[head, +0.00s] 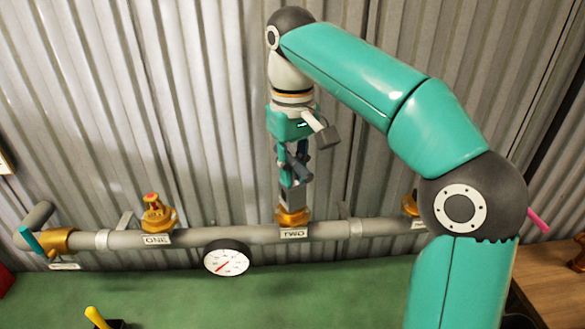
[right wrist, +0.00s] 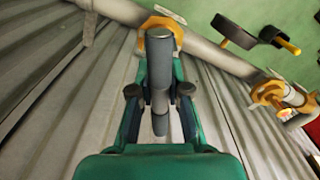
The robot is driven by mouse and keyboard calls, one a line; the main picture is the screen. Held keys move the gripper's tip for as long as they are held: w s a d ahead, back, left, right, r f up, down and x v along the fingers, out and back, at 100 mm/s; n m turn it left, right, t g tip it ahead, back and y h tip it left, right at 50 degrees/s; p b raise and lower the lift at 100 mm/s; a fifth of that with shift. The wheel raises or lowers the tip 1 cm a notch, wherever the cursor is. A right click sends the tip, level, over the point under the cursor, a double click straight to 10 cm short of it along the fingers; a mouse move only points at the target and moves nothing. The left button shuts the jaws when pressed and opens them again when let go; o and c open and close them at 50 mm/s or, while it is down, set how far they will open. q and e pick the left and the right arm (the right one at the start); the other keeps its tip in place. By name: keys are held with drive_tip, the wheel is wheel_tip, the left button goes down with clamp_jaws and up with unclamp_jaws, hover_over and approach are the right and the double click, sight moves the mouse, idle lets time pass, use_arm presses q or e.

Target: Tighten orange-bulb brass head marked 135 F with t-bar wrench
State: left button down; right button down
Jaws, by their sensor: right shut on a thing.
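My right gripper (head: 294,160) is shut on the grey t-bar wrench (head: 293,194), which stands upright over the pipe at the label TWO. The wrench's bar lies between the two fingers in the right wrist view (right wrist: 161,75). The wrench's lower end is at the brass fitting (head: 292,215) at TWO and hides whatever head sits there, so its bulb and marking cannot be read. A brass head with a red bulb (head: 155,213) stands uncovered at ONE. My left gripper is not in view.
The grey pipe (head: 205,236) runs across a corrugated wall, with a gauge (head: 226,258) below it. Another brass fitting (head: 410,205) is partly hidden by my right arm. A yellow-handled tool (head: 97,318) lies at the front of the green surface (head: 300,285), which is otherwise mostly clear.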

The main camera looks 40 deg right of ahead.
sight(293, 159)
drive_tip(key=shift+f+b, duration=0.5)
drive_tip(key=shift+f, duration=0.15)
drive_tip(key=shift+r, duration=0.15)
drive_tip(key=shift+r+p, duration=2.6)
drive_tip(key=shift+p, duration=0.4)
drive_tip(key=shift+p, duration=0.4)
drive_tip(key=shift+f+b, duration=1.8)
drive_tip(key=shift+f, duration=0.6)
drive_tip(key=shift+r+m+p, duration=0.15)
drive_tip(key=shift+m+p, duration=0.3)
drive_tip(key=shift+m, duration=0.65)
drive_tip(key=m, duration=0.3)
drive_tip(key=shift+m+p, duration=0.3)
